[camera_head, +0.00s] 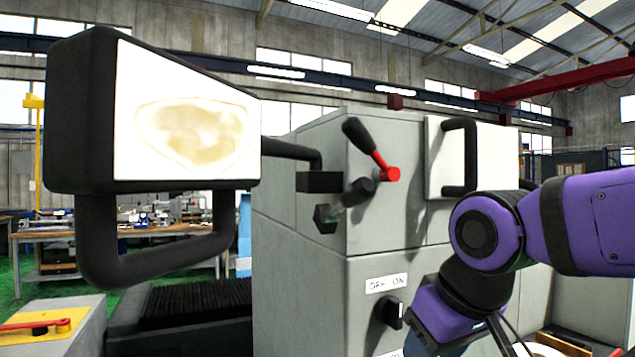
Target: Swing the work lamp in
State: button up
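The work lamp (190,125) is large and close at the left. It has a thick black housing and a white face with a yellowish patch. A black U-shaped handle (160,262) hangs below the housing. A black bent bracket arm (295,152) runs from behind the lamp's right side to a black block (318,182) on the grey machine. My purple arm comes in from the right and bends down at the lower middle, well to the right of the lamp and apart from it. My gripper's fingers do not show, so their state is hidden.
The grey grinder housing (285,240) fills the middle. It carries a red-hubbed lever (366,145), a white panel with a black handle (460,155), and an off/on switch (393,312). A dark ribbed cover (195,303) lies below the lamp. A workbench (50,238) stands behind.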

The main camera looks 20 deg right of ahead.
aim_at(124, 114)
jog(key=k+l, duration=0.2)
jog(key=l, duration=0.15)
jog(key=k+l+u, duration=0.1)
jog(key=l, duration=0.25)
jog(key=k+l, duration=0.25)
jog(key=l+u, duration=0.05)
jog(key=l, duration=0.05)
